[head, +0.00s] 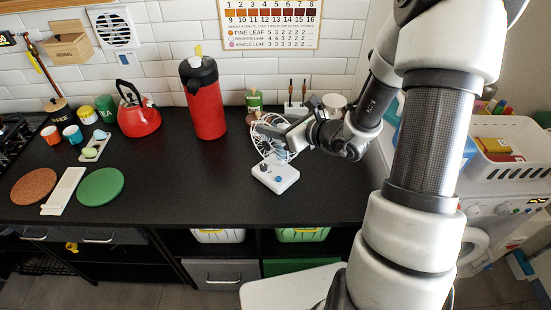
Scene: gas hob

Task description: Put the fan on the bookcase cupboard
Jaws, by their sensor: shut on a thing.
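The fan is a small white desk fan with a round wire cage and a square white base (276,178) carrying small dark and blue knobs. It is in the middle right of the head view, over the black worktop. My gripper (268,130) reaches in from the right and is shut on the fan at its cage; the fingers partly hide the cage. I cannot tell whether the base touches the worktop. A black open-fronted unit (253,243) with compartments and bins is below the worktop; I cannot tell whether it is the bookcase cupboard.
A red airpot (203,103) stands left of the fan, with a red kettle (138,115) farther left. Jars and bottles stand behind the fan. A green round mat (100,187) and a brown one (34,187) lie at left. The worktop (190,185) is clear left of the fan.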

